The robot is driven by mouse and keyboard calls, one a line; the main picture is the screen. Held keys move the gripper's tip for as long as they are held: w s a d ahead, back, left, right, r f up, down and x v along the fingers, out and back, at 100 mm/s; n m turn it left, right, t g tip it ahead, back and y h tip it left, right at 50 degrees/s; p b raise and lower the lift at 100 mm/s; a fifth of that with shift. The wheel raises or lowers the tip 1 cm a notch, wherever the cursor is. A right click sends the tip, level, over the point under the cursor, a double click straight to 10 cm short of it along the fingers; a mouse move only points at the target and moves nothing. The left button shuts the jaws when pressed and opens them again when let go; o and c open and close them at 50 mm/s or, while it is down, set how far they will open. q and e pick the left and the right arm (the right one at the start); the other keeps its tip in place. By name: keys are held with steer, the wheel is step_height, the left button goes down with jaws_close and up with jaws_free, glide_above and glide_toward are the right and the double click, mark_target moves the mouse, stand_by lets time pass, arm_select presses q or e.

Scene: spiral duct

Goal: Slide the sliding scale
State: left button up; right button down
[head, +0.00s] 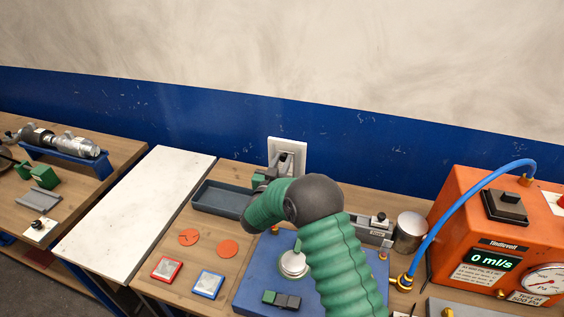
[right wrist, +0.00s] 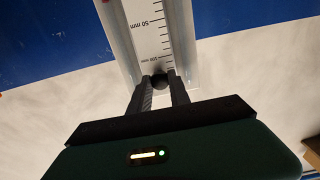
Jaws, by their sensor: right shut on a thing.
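The sliding scale is a pale metal plate (head: 299,148) on the blue wall band. In the right wrist view the scale (right wrist: 148,32) shows a ruler strip with marks reading 50 mm and 100 mm. A round black knob (right wrist: 160,81) sits on the scale near the 100 mm mark. My right gripper (right wrist: 161,88) is shut on this knob, one finger on each side. In the head view my right gripper (head: 282,165) reaches the plate and hides its lower part. My left gripper is out of view.
Below lie a dark grey tray (head: 218,197), orange discs (head: 227,248), a red-framed tile (head: 167,269) and a blue board (head: 250,290). An orange flow tester (head: 475,215) with a blue hose (head: 437,222) stands at right. The white slab (head: 140,210) is bare.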

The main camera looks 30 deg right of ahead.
steer(key=shift+r, duration=0.85)
steer(key=c, duration=1.4)
jaws_free()
steer(key=shift+w, duration=0.1)
steer(key=shift+o, duration=1)
steer(key=shift+f, duration=0.15)
steer(key=shift+w+d, duration=0.15)
steer(key=shift+s, duration=0.2)
steer(key=b+v, duration=0.4)
steer(key=v, duration=1.2)
steer(key=shift+a+b, duration=0.3)
steer(key=shift+a, duration=0.05)
